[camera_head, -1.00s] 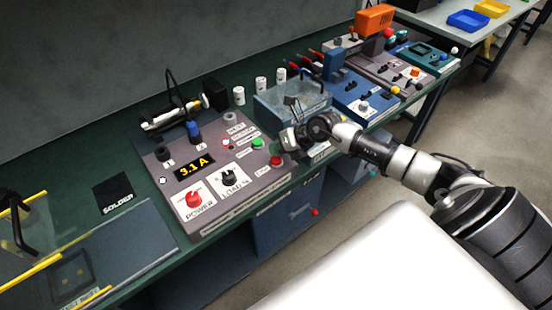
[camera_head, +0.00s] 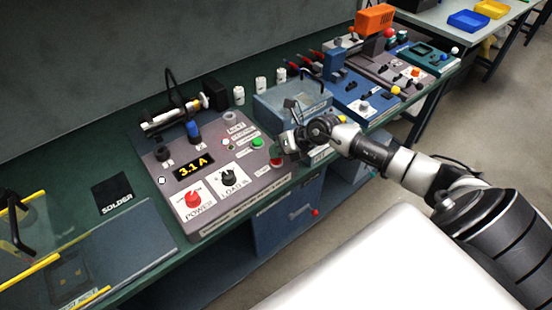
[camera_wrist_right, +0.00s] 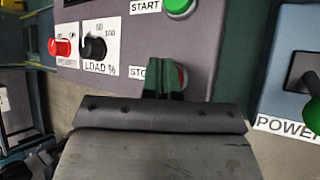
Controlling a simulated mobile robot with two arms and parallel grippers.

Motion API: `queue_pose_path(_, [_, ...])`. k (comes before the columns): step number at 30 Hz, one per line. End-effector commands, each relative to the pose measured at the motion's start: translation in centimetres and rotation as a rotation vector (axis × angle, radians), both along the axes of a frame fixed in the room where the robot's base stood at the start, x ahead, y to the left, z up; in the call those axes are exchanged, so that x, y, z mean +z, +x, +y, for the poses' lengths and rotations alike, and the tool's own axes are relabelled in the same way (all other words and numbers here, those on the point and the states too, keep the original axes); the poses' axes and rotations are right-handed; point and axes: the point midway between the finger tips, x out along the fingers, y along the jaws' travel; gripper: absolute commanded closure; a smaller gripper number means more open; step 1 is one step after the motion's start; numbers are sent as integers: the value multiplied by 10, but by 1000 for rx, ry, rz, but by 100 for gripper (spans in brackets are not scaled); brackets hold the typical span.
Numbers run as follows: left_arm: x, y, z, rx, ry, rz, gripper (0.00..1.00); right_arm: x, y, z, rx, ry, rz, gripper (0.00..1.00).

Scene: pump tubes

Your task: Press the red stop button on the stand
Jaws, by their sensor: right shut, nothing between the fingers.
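The stand is a grey control box (camera_head: 222,205) with a 3.1 A display on the bench. The red stop button (camera_head: 276,162) is at its right side, beside the green START button (camera_head: 257,143). My right gripper (camera_head: 284,146) is over the right edge of the box, close to the red button. In the right wrist view, the shut, empty fingers (camera_wrist_right: 163,82) lie between the partly covered STOP label and the red button (camera_wrist_right: 183,77), covering part of the button. I cannot tell whether they touch it. My left gripper is not in view.
A red POWER knob (camera_head: 193,199) and a black LOAD knob (camera_head: 229,177) stand on the same panel. Several white bottles stand behind.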

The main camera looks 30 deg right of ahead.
Motion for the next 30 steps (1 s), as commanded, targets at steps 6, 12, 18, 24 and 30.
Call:
queue_pose_path(6, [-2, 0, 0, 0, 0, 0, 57, -4, 0, 0, 1, 0, 1, 100])
queue_pose_path(12, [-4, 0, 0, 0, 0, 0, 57, -6, 0, 0, 0, 0, 1, 100])
queue_pose_path(18, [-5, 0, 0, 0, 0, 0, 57, -8, 0, 0, 0, 0, 2, 100])
queue_pose_path(24, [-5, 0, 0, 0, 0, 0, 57, -8, -1, 0, 1, 0, 3, 100])
queue_pose_path(30, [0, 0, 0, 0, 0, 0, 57, -3, -1, 0, 2, 0, 3, 100])
